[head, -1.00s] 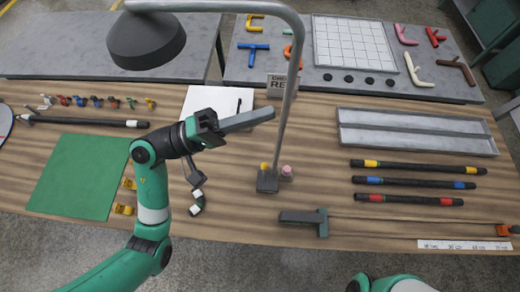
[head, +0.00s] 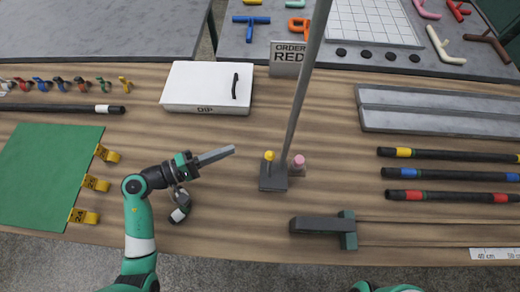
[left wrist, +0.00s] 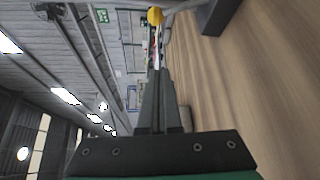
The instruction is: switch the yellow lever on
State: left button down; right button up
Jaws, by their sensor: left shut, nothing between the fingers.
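The yellow lever (head: 269,156) is a small round yellow knob standing at the dark square base (head: 273,178) of a grey post. In the left wrist view the yellow knob (left wrist: 155,15) shows just beyond the fingertips, near the top edge. My left gripper (head: 232,151) is shut and empty, with its long grey fingers pointing right toward the lever. In the head view a short gap separates the fingertips from the knob. My right gripper is not in view; only a bit of my right arm shows at the bottom edge.
The grey post (head: 304,88) rises from the base. A pink knob (head: 298,161) stands just right of it. A white box marked DIP (head: 207,88) lies behind my left gripper. A dark clamp bar (head: 322,225) lies in front. Bare wood lies left of the base.

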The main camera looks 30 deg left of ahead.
aim_at(269, 165)
pick_arm(q)
jog(key=shift+w, duration=0.1)
jog(key=b+x, duration=0.1)
jog(key=x, duration=0.9)
jog(key=shift+w+d+b, duration=0.1)
jog(key=shift+d+b, duration=0.05)
jog(key=shift+b, duration=0.25)
jog(key=s+d, duration=0.1)
jog(key=s+d+r, duration=0.1)
jog(key=s, duration=0.1)
jog(key=shift+s+p, duration=0.15)
jog(key=shift+p, duration=0.2)
